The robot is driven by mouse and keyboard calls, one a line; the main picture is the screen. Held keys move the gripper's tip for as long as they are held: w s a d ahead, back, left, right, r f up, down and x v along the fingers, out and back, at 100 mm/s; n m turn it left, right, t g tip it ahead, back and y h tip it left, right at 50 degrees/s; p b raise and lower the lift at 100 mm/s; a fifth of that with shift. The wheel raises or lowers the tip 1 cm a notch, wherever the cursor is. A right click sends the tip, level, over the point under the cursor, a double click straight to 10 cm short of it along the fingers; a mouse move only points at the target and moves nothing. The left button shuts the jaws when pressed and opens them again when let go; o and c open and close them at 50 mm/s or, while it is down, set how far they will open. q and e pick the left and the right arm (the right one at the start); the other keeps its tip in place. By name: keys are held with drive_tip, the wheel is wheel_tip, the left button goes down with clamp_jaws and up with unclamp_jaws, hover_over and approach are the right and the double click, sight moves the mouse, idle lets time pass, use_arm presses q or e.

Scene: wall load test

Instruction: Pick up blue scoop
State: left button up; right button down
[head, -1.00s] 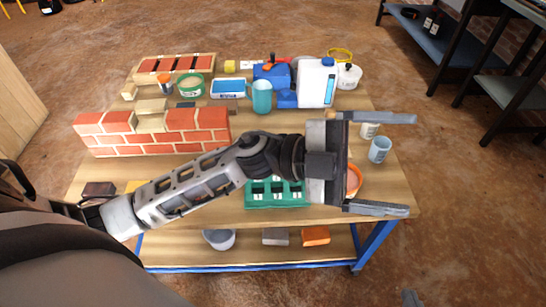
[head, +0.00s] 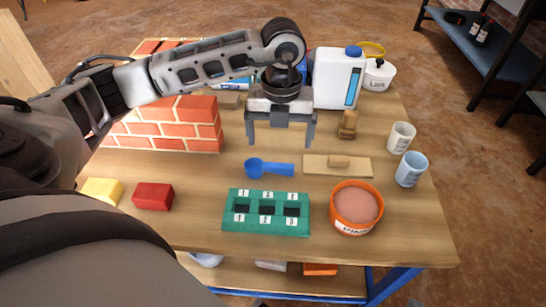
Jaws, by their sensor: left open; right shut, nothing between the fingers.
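The blue scoop (head: 268,168) lies on the wooden table, its round bowl to the left and its handle pointing right. My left gripper (head: 281,144) is open and empty, fingers pointing down. In the picture its fingertips are just above the scoop's handle, one on each side of it in width. They look apart from the scoop, but the exact height gap is hard to tell. I cannot see my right gripper.
A green numbered block (head: 266,229) and an orange tub (head: 356,207) are in front. A wooden float (head: 337,165) lies right of the scoop. A brick wall (head: 165,130) stands left. Two cups (head: 411,169) are at the right edge. A white jug (head: 338,78) stands behind.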

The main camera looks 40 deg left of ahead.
sight(278, 165)
use_arm(q)
wheel_tip(278, 165, down, 3)
drive_tip(key=shift+f, duration=0.1)
wheel_tip(278, 165, down, 4)
drive_tip(key=shift+a+f+b, duration=0.1)
drive_tip(key=shift+a+b, duration=0.05)
drive_tip(key=shift+b, duration=0.55)
drive_tip(key=shift+f, duration=0.55)
use_arm(e)
drive_tip(key=f, duration=0.3)
drive_tip(key=shift+w+a+g, duration=0.25)
drive_tip(key=shift+a+g, duration=0.05)
drive_tip(key=shift+a, duration=0.1)
use_arm(q)
drive_tip(key=c, duration=1)
